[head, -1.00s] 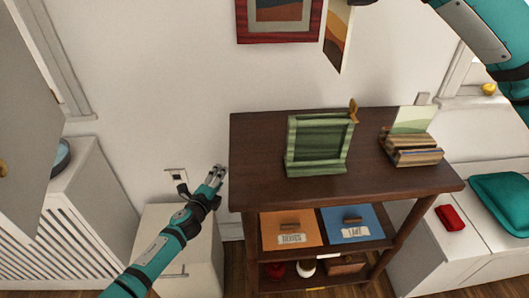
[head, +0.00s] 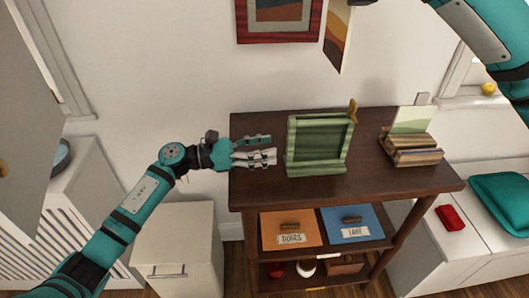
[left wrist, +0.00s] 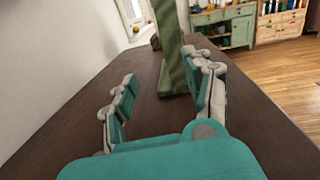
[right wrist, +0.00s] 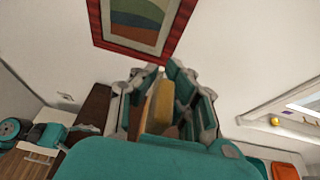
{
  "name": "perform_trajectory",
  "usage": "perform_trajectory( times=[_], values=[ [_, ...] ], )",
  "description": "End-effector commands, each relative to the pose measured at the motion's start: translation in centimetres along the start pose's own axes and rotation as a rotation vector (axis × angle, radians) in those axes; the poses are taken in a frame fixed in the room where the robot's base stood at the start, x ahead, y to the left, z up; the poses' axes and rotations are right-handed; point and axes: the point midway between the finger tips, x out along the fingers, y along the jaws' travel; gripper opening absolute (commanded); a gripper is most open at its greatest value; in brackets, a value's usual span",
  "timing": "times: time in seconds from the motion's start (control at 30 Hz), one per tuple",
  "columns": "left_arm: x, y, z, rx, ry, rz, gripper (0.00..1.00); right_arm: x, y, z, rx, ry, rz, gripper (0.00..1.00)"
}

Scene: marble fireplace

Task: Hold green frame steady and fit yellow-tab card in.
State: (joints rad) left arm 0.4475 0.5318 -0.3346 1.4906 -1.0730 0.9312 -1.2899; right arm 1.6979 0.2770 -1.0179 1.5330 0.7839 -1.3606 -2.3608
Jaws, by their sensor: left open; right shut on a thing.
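The green frame (head: 291,147) stands upright on the dark wooden cabinet top, with a small brown-yellow piece at its upper right corner. My left gripper (head: 271,149) is open just left of the frame, fingers pointing at its side edge, with a small gap. In the left wrist view the frame's edge (left wrist: 172,60) rises ahead between the open fingers. The card (head: 338,38), with orange and dark landscape bands, hangs at the top of the head view. My right gripper (right wrist: 163,85) is shut on its yellow tab (right wrist: 162,108); the gripper is mostly out of the head view.
A wooden holder (head: 412,157) with a pale green card (head: 411,121) stands right of the frame on the cabinet top (head: 365,180). A red-framed picture (head: 278,37) hangs on the wall behind. The cabinet top between frame and holder is clear.

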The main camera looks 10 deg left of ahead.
Motion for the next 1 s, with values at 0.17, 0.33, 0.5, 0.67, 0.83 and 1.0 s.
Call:
perform_trajectory(
  times=[0.17,0.33,0.5,0.67,0.83,1.0],
  values=[
    [0.3,-1.7,-0.2,0.049,0.018,-0.077,0.52,0.0,0.0,0.0,0.0,0.0,0.0,0.0],
    [2.4,-1.9,-0.2,0.05,0.017,-0.083,0.52,0.0,0.0,0.0,0.0,0.0,0.0,0.0],
    [5.7,-2.2,-0.2,0.048,0.016,-0.082,0.52,0.0,0.0,0.0,0.0,0.0,0.0,0.0],
    [8.6,-2.4,-0.3,0.048,0.017,-0.08,0.52,0.0,0.0,0.0,0.0,0.0,0.0,0.0],
    [10.8,-2.5,-0.4,0.047,0.017,-0.079,0.52,0.0,0.0,0.0,0.0,0.0,0.0,0.0],
    [11.8,-2.6,-0.4,0.047,0.018,-0.078,0.52,0.0,0.0,0.0,0.0,0.0,0.0,0.0]
  ],
)
